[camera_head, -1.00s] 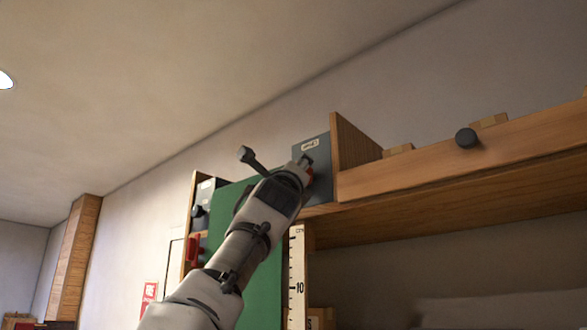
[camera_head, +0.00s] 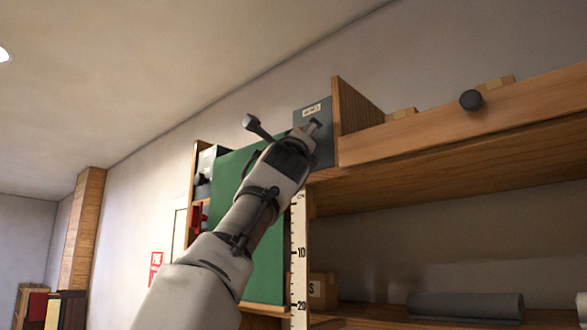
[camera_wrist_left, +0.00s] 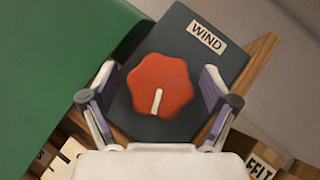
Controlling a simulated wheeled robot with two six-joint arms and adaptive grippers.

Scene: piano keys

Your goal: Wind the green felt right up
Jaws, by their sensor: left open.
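The green felt (camera_head: 267,270) hangs as a broad sheet beside the wooden shelf, and a light wooden bar (camera_head: 268,306) shows along its lower edge. It also fills the upper left of the left wrist view (camera_wrist_left: 50,50). A dark grey box (camera_head: 301,119) with a label stands right of the felt's top; in the wrist view its label reads WIND. A red lobed knob (camera_wrist_left: 160,84) with a white mark pointing down sits on it. My left gripper (camera_wrist_left: 157,80) is open, one finger on each side of the knob; contact is unclear. In the head view my arm hides the knob.
A ruled scale (camera_head: 299,255) stands upright at the felt's right edge. Another panel with a red part (camera_head: 197,218) is left of the felt. The shelf front (camera_head: 430,130) carries a dark round peg (camera_head: 471,100). A grey roll (camera_head: 465,306) lies on the lower shelf.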

